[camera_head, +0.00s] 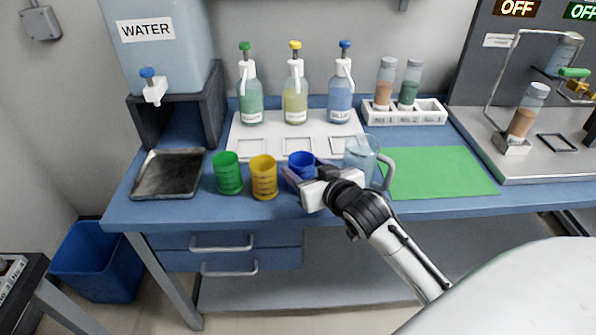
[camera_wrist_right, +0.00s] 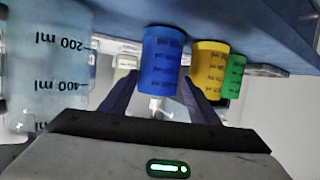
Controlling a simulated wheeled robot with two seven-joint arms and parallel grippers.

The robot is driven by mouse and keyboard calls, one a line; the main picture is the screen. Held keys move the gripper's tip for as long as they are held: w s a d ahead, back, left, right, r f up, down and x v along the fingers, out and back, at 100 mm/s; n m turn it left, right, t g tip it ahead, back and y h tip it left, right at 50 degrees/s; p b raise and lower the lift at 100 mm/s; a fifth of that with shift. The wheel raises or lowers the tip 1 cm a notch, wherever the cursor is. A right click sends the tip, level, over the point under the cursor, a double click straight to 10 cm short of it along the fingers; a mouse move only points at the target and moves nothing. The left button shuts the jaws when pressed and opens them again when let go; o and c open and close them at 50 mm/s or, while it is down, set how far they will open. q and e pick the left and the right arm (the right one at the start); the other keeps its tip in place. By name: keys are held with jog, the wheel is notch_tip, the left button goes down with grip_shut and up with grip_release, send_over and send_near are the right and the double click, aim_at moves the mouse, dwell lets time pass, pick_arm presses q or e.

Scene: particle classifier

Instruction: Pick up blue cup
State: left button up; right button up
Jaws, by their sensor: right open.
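The blue cup (camera_head: 301,162) stands upright on the blue table, right of the yellow cup (camera_head: 263,178) and the green cup (camera_head: 228,173). My right gripper (camera_head: 303,177) is at the front of the blue cup and hides its lower part. In the right wrist view, the blue cup (camera_wrist_right: 164,62) shows between the two open fingers of my right gripper (camera_wrist_right: 158,95). I cannot tell whether the fingers touch it. My left gripper is not in view.
A clear measuring jug (camera_head: 360,160) stands close on the right of my gripper. Behind are a white tray (camera_head: 262,150) and several pump bottles. A dark metal tray (camera_head: 172,176) lies at the left, and a green mat (camera_head: 440,171) lies clear at the right.

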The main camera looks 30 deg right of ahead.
aim_at(296, 163)
jog(key=x, duration=0.6)
jog(key=shift+w+d+f, duration=0.15)
jog(key=shift+w+f, duration=0.05)
jog(key=shift+c, duration=0.3)
jog(key=c, duration=0.8)
